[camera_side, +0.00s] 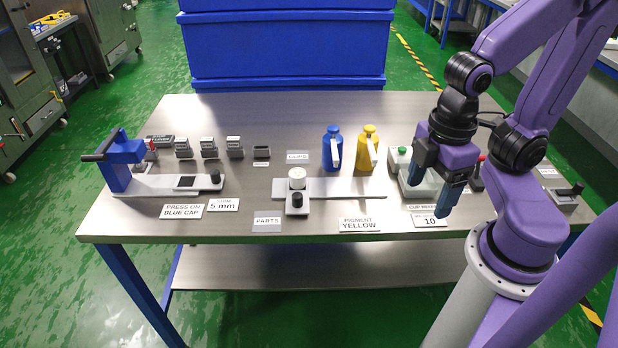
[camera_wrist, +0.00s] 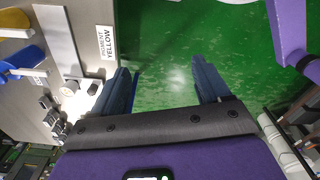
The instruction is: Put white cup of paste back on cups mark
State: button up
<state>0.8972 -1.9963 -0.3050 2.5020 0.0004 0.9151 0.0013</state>
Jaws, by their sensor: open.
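A small white cup (camera_side: 297,173) stands upright on the grey plate (camera_side: 345,187) in the middle of the table. A round white shape, apparently this cup (camera_wrist: 68,89), shows at the left in the wrist view. Its contents cannot be made out. The CUPS label (camera_side: 298,158) lies just behind the cup; no separate mark beside it can be made out. My gripper (camera_side: 430,191) is open and empty, pointing down well to the right of the cup. Its two blue fingers also show in the wrist view (camera_wrist: 163,78), apart, with only green floor between them.
A black-topped part (camera_side: 297,200) stands just in front of the cup. Blue (camera_side: 332,150) and yellow (camera_side: 367,150) bottles stand behind the plate. A blue press (camera_side: 122,160) and several small grey blocks are at left. A white box (camera_side: 418,182) with buttons is by my gripper.

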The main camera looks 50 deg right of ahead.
jog(key=w+a+m, duration=0.4)
jog(key=w+m, duration=0.4)
jog(key=w, duration=0.2)
jog(key=m+h, duration=0.2)
jog(key=m, duration=2.1)
send_over(297, 173)
jog(key=f, duration=1.4)
jog(key=shift+s+a, duration=0.2)
jog(key=shift+w+d+f, duration=0.15)
jog(key=shift+f, duration=1.35)
jog(key=shift+w+d+f, duration=0.1)
jog(key=shift+d+f, duration=0.05)
jog(key=shift+f, duration=1.3)
jog(key=c, duration=1.2)
jog(key=shift+r, duration=0.1)
